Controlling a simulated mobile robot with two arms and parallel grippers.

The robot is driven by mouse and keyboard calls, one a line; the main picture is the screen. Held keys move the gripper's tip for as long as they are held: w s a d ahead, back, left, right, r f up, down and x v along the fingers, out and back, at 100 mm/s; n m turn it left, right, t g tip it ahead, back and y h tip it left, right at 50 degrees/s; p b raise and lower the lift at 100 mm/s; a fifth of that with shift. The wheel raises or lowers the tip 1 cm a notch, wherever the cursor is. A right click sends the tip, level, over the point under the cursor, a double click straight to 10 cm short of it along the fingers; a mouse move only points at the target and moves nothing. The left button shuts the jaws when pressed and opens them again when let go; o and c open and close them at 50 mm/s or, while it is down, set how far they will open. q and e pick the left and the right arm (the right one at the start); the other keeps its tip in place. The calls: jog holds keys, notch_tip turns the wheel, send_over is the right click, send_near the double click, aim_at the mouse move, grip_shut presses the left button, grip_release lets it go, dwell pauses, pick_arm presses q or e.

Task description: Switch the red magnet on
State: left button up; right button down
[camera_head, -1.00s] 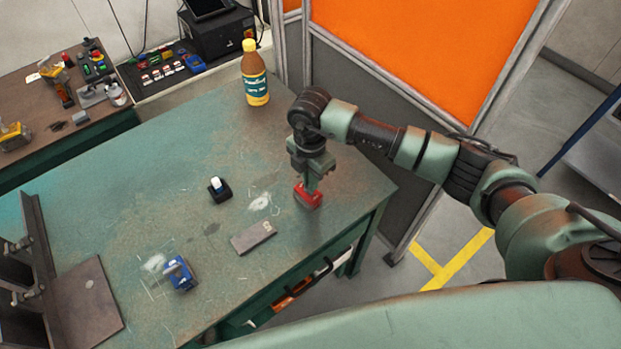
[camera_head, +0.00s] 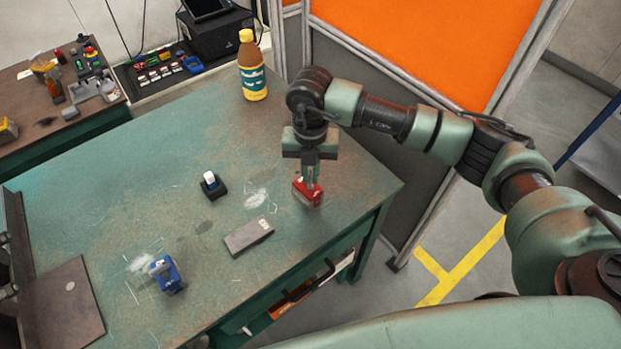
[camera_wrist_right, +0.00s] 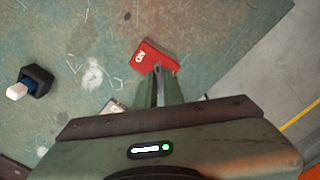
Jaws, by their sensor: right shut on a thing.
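The red magnet (camera_head: 306,193) sits on the green table near its right edge. Its red top with white lettering shows in the right wrist view (camera_wrist_right: 146,54). My right gripper (camera_head: 312,184) points down at it, with its fingers (camera_wrist_right: 158,84) shut on part of the magnet. The fingers hide the gripped part, so I cannot tell the switch's exact position. My left gripper is in no view.
On the table (camera_head: 130,200) are a blue magnet (camera_head: 168,274), a grey metal bar (camera_head: 248,236), a black holder with a white-topped item (camera_head: 212,186) and a yellow-capped bottle (camera_head: 252,68). A steel fixture stands at left. An orange screen (camera_head: 430,40) rises behind my right arm.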

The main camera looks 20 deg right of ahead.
aim_at(310, 178)
jog(key=n+b, duration=0.5)
jog(key=shift+f, duration=0.15)
jog(key=shift+r+n+b, duration=0.2)
jog(key=shift+n+b, duration=1.25)
jog(key=shift+n, duration=0.65)
jog(key=c, duration=1.5)
grip_release()
notch_tip(310, 178, up, 8)
jog(key=shift+f+b, duration=0.1)
jog(key=shift+b, duration=0.35)
